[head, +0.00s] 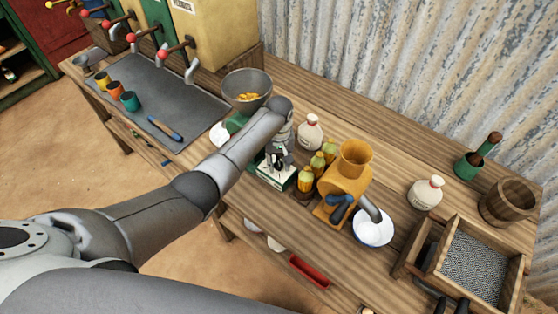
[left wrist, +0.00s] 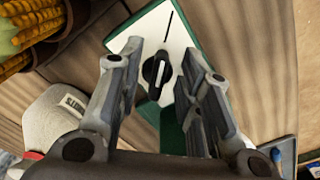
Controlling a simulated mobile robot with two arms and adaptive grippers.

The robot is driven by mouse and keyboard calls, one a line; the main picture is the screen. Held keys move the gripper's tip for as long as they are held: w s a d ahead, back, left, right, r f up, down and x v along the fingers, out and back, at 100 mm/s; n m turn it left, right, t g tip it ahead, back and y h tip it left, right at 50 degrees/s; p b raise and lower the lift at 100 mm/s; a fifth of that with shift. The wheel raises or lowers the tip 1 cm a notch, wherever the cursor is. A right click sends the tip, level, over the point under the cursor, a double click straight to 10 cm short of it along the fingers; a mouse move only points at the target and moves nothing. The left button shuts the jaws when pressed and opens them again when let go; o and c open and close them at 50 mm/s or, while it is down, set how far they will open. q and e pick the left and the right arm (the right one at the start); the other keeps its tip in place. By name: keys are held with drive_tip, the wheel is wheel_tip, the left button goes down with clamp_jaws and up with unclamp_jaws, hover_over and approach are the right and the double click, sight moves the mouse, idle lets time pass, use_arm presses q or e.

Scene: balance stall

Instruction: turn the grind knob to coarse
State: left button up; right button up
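The grind knob (left wrist: 157,72) is black and sits on the white face of a green-edged box (left wrist: 181,32). A thin black line runs on that face from near the knob to the top edge in the left wrist view. In the head view the box (head: 264,174) stands near the table's front edge, with its knob mostly hidden by my gripper. My left gripper (head: 277,161) is over the box. In the left wrist view the gripper (left wrist: 162,50) is open, one finger on each side of the knob, with visible gaps. My right gripper is not in view.
Corn-filled jars (head: 306,180) stand close right of the box, then a yellow grinder (head: 354,158) above a white bowl (head: 373,238). A white flask (head: 310,133) stands behind. A metal pan (head: 246,84) with yellow pieces is behind my arm. A wooden crate (head: 514,268) is at right.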

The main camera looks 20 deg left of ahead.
use_arm(q)
drive_tip(key=shift+f, duration=0.15)
clamp_jaws()
